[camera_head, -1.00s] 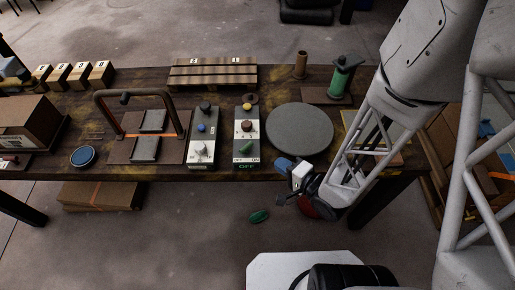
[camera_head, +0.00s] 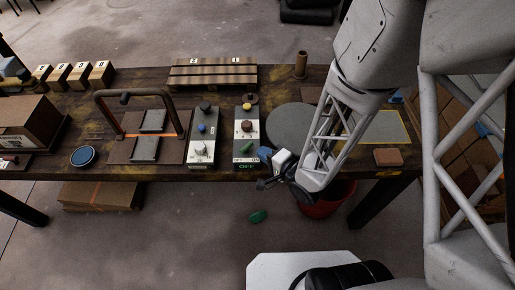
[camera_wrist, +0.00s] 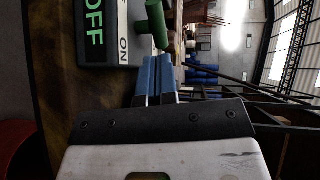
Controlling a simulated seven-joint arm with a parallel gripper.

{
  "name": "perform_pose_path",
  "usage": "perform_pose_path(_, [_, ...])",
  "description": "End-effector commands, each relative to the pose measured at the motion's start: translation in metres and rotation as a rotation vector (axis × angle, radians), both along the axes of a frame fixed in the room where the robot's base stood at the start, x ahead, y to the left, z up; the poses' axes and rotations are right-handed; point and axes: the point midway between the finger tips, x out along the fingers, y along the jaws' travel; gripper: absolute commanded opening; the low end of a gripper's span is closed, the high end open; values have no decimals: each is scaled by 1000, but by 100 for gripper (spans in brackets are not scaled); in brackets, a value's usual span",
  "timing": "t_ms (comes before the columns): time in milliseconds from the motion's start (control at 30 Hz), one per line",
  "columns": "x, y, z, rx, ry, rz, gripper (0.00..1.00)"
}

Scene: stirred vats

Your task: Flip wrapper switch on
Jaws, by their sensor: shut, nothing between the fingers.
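The wrapper control box (camera_head: 246,126) stands near the table's front edge, left of the grey turntable (camera_head: 291,123). It carries a yellow button, a dark knob and a green switch lever (camera_head: 246,147). Its front display (camera_head: 246,167) reads OFF in green. In the wrist view the display (camera_wrist: 94,28) and an ON label (camera_wrist: 123,45) show at upper left, beside the green lever (camera_wrist: 157,22). My gripper (camera_head: 265,154) is shut and empty, just right of the box at its front. Its blue fingers (camera_wrist: 157,76) point toward the lever; I cannot tell whether they touch it.
A second control box (camera_head: 202,135) stands to the left, beside a brown sealing frame (camera_head: 139,96). A wooden pallet (camera_head: 213,77) lies behind. A red bucket (camera_head: 328,203) stands below my arm. A green object (camera_head: 258,216) lies on the floor.

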Motion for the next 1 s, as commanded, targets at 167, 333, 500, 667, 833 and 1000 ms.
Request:
perform_pose_path(167, [10, 11, -3, 0, 0, 2, 0])
perform_pose_path(333, [17, 18, -5, 1, -1, 1, 0])
perform_pose_path(500, [20, 21, -6, 1, -1, 0, 0])
perform_pose_path(667, [21, 21, -6, 1, -1, 0, 0])
perform_pose_path(833, [21, 21, -6, 0, 0, 0, 0])
perform_pose_path(1000, [21, 21, -6, 1, 1, 4, 0])
